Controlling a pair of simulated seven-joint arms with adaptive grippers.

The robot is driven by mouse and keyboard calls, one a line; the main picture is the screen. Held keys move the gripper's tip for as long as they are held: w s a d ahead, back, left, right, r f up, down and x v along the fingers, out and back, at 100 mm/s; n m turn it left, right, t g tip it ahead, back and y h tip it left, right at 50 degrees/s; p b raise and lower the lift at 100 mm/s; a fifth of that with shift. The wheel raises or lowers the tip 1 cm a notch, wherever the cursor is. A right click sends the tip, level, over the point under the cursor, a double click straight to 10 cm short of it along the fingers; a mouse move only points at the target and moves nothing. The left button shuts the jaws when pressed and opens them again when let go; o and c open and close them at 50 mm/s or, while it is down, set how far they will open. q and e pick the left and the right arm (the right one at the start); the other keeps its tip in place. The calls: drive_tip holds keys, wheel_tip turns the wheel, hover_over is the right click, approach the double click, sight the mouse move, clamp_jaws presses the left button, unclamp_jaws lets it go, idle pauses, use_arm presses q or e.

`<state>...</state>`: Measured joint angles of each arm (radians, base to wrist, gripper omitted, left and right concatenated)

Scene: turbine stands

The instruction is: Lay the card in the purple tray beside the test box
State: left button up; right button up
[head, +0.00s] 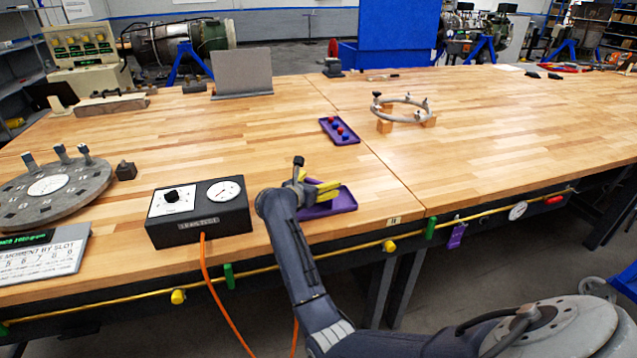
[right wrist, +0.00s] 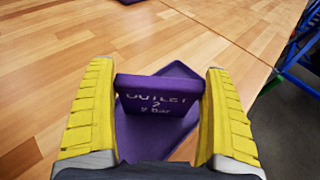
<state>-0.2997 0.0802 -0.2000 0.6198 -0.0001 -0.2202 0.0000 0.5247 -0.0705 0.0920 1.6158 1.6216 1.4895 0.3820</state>
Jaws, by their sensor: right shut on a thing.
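A purple card (right wrist: 158,95) with white print reading "OUTLET" and "2" sits between the yellow fingers of my right gripper (right wrist: 160,105). My right gripper (head: 325,190) is shut on this card, seen nearly face-on in the right wrist view. The purple tray (head: 343,204) lies on the table near its front edge, to the right of the black test box (head: 200,209). The tray also shows in the right wrist view (right wrist: 178,70), behind and under the card. I cannot tell whether the card touches the tray. The arm hides part of the tray. My left gripper is out of view.
A second purple tray (head: 347,138) with red and blue pieces lies farther back. A metal ring on wooden blocks (head: 385,126) stands to its right. A grey round plate (head: 50,185) is at left. An orange cable (head: 212,285) hangs in front. The table right of the tray is clear.

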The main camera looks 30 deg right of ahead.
drive_tip(key=o, duration=0.9)
drive_tip(key=shift+c, duration=0.2)
drive_tip(key=v, duration=0.7)
drive_tip(key=shift+s+d, duration=0.1)
idle(0.3)
